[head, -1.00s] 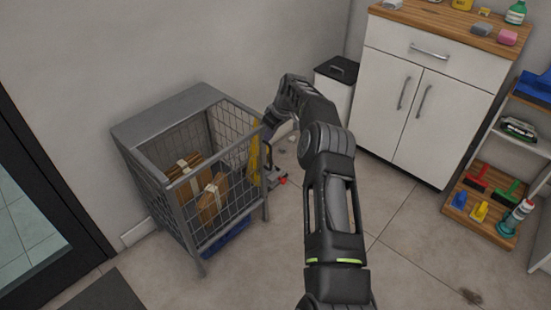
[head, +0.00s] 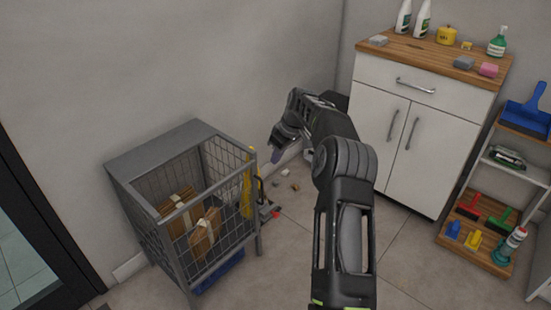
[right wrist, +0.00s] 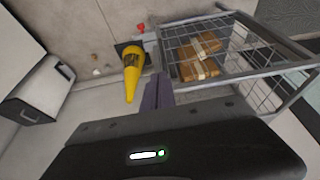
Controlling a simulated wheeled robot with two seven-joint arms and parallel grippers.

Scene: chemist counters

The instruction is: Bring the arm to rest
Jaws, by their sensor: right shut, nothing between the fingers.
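My right arm reaches forward from the lower right of the head view. Its gripper (head: 277,155) points down, in the air beside the upper right corner of the wire cage (head: 150,163). The purple fingers are together with nothing between them; they also show in the right wrist view (right wrist: 157,93). The cage also appears in the right wrist view (right wrist: 190,28), close beyond the fingers. My left gripper is not in view.
Brown parcels (head: 204,232) lie inside the cage. A tall yellow object (right wrist: 132,72) stands beside it. A white cabinet (head: 395,130) and a shelf with brushes (head: 472,222) stand at right. Small debris (head: 284,172) lies on the floor by the wall.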

